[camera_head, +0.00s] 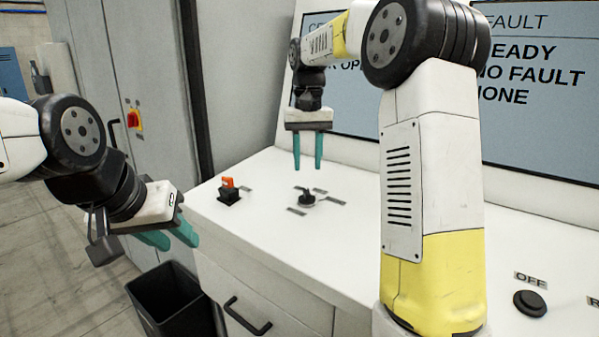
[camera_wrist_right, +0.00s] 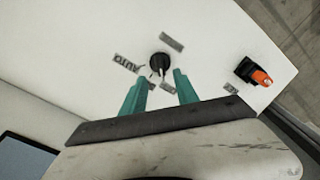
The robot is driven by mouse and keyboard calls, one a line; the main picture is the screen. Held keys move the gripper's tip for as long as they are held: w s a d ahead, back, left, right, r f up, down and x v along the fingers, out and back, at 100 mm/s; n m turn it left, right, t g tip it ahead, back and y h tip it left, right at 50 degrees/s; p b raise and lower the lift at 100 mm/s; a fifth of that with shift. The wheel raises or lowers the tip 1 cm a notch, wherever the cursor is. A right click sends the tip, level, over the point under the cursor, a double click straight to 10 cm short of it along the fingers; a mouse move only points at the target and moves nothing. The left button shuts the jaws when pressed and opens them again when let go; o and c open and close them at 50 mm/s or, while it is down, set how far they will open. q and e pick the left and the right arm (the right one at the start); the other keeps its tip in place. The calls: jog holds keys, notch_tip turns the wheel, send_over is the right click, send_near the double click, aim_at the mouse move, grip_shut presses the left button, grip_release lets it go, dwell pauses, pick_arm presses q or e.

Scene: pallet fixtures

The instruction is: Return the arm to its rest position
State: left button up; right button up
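My right arm reaches over the white console (camera_head: 262,222) from the right side of the head view. My right gripper (camera_head: 308,166) points down above a black rotary selector (camera_head: 307,198), with its teal fingers apart and nothing between them. In the right wrist view the selector (camera_wrist_right: 160,62) shows just beyond the parted fingertips (camera_wrist_right: 160,80), and the gripper looks clear of it. My left gripper (camera_head: 172,240) hangs at the left, beside the console's left edge, with its teal fingers apart and empty.
A black switch with an orange handle (camera_head: 229,190) stands on the console's left part. Screens (camera_head: 535,95) rise behind. A dark bin (camera_head: 175,302) stands below, and a grey cabinet (camera_head: 150,80) is at the left.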

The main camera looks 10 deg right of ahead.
jog(key=shift+r, duration=0.15)
jog(key=shift+s+d+r, duration=0.1)
jog(key=shift+s+r, duration=0.05)
jog(key=shift+s, duration=0.1)
jog(key=s+d+f+t+y, duration=0.1)
jog(key=s+t, duration=0.2)
jog(key=s, duration=0.9)
jog(key=s+d+f+t+y, duration=0.1)
jog(key=s+f+t, duration=0.1)
jog(key=s, duration=1.1)
jog(key=shift+s+d+f+t, duration=0.2)
jog(key=shift+t, duration=0.4)
